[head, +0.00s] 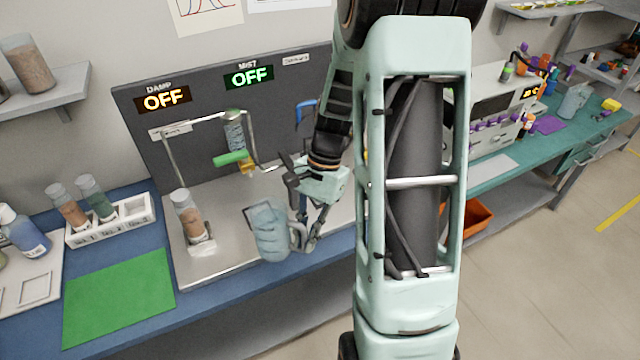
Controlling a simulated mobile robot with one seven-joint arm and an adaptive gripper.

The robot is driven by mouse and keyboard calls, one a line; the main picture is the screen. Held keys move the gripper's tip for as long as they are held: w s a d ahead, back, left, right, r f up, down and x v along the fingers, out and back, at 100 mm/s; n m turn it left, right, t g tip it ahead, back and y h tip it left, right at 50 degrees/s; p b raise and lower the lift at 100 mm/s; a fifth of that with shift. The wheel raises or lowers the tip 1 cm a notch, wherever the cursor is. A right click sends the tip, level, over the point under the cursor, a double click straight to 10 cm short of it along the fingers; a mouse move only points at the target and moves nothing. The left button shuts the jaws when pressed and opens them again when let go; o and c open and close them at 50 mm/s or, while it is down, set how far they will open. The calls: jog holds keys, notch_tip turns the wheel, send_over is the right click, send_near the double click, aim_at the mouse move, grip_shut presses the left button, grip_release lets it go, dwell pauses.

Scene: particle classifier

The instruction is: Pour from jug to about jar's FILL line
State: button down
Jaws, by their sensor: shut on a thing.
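My gripper (306,236) is shut on the handle of a translucent blue-grey jug (268,232). The jug is held near the front edge of a steel tray, roughly upright with a slight tilt. I cannot make out how much is in it. A clear jar (187,215) with brown grains in its lower part stands on the steel tray (215,258), left of the jug and apart from it. A small white label is at its base. No FILL line can be read at this size.
A green-handled valve (230,158) and bent tubing stand behind the jug. DAMP and MIST displays read OFF on the dark panel (200,110). Left are a white rack (112,222) with two filled tubes and a bare green mat (118,298). My arm hides the bench at centre right.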

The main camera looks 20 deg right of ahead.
aim_at(275, 215)
jog(key=w+a+n+h, duration=0.1)
jog(key=w+n, duration=0.1)
jog(key=n, duration=0.1)
jog(key=w+a+n+g+h, duration=0.1)
jog(key=w+n, duration=0.1)
jog(key=n, duration=0.1)
jog(key=w+a+n+g, duration=0.1)
jog(key=w+n, duration=0.2)
jog(key=shift+w+a+r+h, duration=0.1)
jog(key=shift+a+r+h, duration=0.05)
jog(key=shift+r+h, duration=0.25)
jog(key=shift+w+a+n+h, duration=0.3)
jog(key=shift+w+n, duration=0.2)
jog(key=shift+n, duration=0.3)
jog(key=shift+w+r, duration=0.1)
jog(key=shift+w, duration=0.15)
jog(key=shift+w+d+n, duration=0.1)
jog(key=shift+w+n, duration=0.1)
jog(key=shift+n, duration=0.1)
